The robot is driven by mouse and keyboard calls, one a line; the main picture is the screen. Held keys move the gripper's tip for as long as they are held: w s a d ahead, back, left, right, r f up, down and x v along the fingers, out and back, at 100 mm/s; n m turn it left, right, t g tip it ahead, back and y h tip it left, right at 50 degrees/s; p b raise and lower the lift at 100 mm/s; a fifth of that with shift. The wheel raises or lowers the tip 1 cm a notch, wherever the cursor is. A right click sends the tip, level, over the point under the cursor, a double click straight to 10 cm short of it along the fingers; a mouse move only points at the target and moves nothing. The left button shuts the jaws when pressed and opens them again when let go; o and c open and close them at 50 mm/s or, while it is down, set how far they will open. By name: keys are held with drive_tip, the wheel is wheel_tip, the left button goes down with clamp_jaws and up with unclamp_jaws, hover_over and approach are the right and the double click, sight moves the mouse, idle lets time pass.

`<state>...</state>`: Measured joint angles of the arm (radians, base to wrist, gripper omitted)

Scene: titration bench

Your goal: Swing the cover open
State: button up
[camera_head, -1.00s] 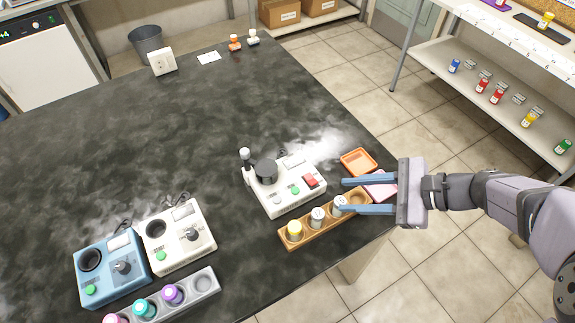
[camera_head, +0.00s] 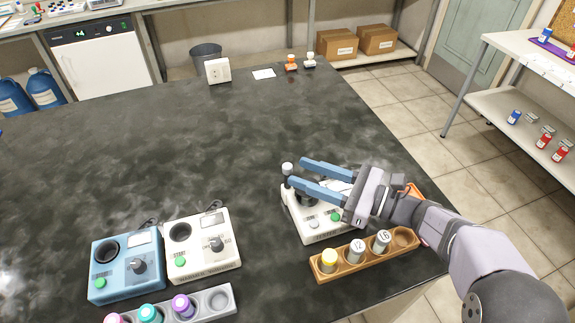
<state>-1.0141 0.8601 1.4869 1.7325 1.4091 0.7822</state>
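A white device (camera_head: 318,232) with a green button stands near the right side of the dark bench. A short dark post with a white knob (camera_head: 287,167) rises at its left back corner. A dark round part on its top, which may be the cover, is mostly hidden behind my gripper. My gripper (camera_head: 297,172) is over the device, its two blue fingers pointing left and spread apart. The fingertips are near the knobbed post. Nothing shows between the fingers, and I cannot tell whether they touch the device.
A wooden rack (camera_head: 322,275) with vials stands in front of the device. A white device (camera_head: 201,263), a blue device (camera_head: 118,287) and a grey rack (camera_head: 224,312) with coloured caps are at left. An orange tray (camera_head: 416,190) is partly hidden behind my arm. The bench's middle is clear.

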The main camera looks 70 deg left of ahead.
sight(287, 166)
drive_tip(key=shift+p+x, duration=0.5)
drive_tip(key=shift+x, duration=2.05)
clamp_jaws()
